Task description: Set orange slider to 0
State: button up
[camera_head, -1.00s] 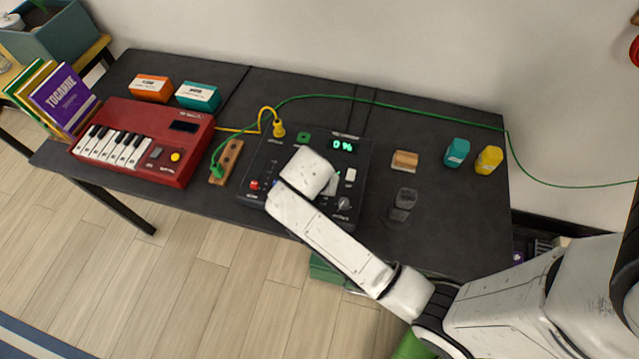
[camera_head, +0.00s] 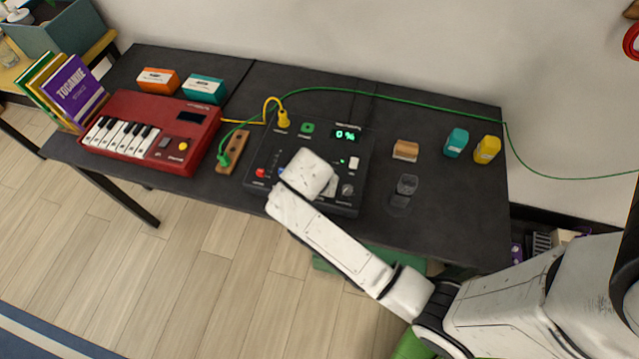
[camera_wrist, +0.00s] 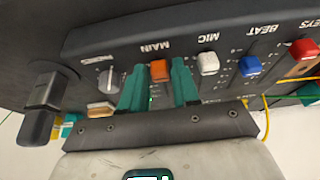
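The orange slider (camera_wrist: 160,70) is under the label MAIN on the dark mixer (camera_wrist: 220,35) in the wrist view. My gripper (camera_wrist: 160,72) has its two teal fingers apart, one on each side of the orange cap. I cannot tell whether they touch it. In the head view the mixer (camera_head: 262,160) sits on the black table, and its green display (camera_head: 346,134) reads 0 %. My white wrist hides the orange slider and fingertips there.
White (camera_wrist: 208,63), blue (camera_wrist: 250,66) and red (camera_wrist: 303,49) sliders stand beside the orange one, with a grey knob (camera_wrist: 108,77) on its other side. A red keyboard (camera_head: 150,130) is left of the mixer. Green and yellow cables cross the table (camera_head: 430,215).

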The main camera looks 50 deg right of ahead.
jog(key=shift+o, duration=1.3)
jog(key=v, duration=1)
jog(key=shift+r, duration=0.35)
jog(key=shift+s+a, duration=0.1)
jog(key=shift+a, duration=0.05)
jog(key=s+a+f+n+y, duration=0.1)
jog(key=s+f+n+y, duration=0.1)
jog(key=s+n, duration=0.4)
jog(key=s+a+f+n+y, duration=0.1)
jog(key=s+f+n, duration=0.2)
jog(key=s+n, duration=0.3)
jog(key=s, duration=0.2)
jog(key=shift+s+f+n+g+y+b, duration=0.3)
jog(key=shift+s+n+y, duration=0.1)
jog(key=shift+c, duration=0.2)
dwell(1.8)
